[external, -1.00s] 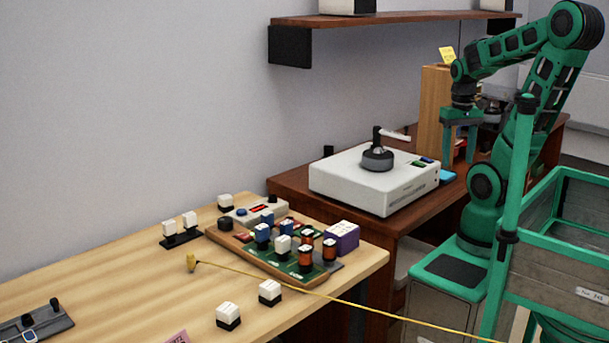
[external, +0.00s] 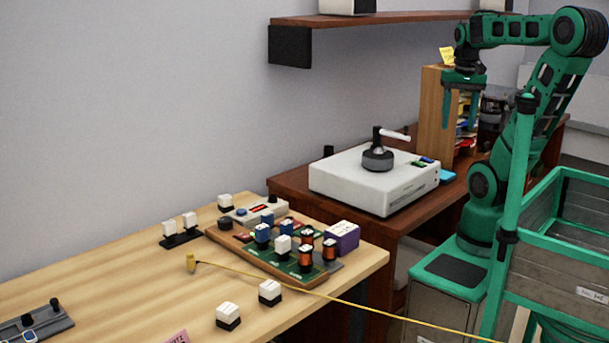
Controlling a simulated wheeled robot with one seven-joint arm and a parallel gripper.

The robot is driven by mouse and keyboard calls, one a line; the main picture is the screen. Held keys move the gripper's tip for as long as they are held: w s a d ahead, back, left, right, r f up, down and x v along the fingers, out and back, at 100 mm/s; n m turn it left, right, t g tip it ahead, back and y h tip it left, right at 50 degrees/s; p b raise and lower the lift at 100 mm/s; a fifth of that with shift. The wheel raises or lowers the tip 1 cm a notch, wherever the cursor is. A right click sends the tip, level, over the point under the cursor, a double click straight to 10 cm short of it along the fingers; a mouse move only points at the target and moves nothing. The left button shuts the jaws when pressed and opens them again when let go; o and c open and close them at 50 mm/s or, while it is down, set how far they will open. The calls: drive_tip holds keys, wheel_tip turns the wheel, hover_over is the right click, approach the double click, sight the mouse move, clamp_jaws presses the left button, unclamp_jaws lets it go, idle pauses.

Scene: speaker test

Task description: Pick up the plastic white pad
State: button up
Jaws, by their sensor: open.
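Several small white-topped blocks with black bases are on the light wooden table (external: 110,285). One block (external: 228,315) and another (external: 270,292) stand near its front edge; a pair (external: 180,228) stands on a black strip, and one (external: 225,203) is at the back. A white-topped piece (external: 283,246) is on the component board (external: 240,243). I cannot tell which of these, if any, is the plastic white pad. My gripper (external: 460,108) is open, pointing down and empty, high in front of the wooden shelf unit, far from the blocks.
A white box-shaped device (external: 360,188) with a dark knob and pale lever stands on the dark brown desk (external: 400,222). The wooden shelf unit (external: 433,115) is close to my gripper. A yellow cable (external: 370,312) crosses the table's front edge.

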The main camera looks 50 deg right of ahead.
drive_tip(key=w+d+f+m+t, duration=0.2)
drive_tip(key=w+d+m+t, duration=0.15)
drive_tip(key=w+m, duration=0.4)
drive_tip(key=w+d+f+m+t, duration=0.35)
drive_tip(key=w+m, duration=0.25)
drive_tip(key=w, duration=0.2)
drive_tip(key=w+d+r+m+t, duration=0.6)
drive_tip(key=d+r+m, duration=0.15)
drive_tip(key=m, duration=0.65)
drive_tip(key=f, duration=2.3)
drive_tip(key=shift+d, duration=0.2)
drive_tip(key=shift+w+f, duration=0.2)
drive_tip(key=shift+w, duration=0.05)
drive_tip(key=shift+x, duration=3.5)
drive_tip(key=c, duration=1.2)
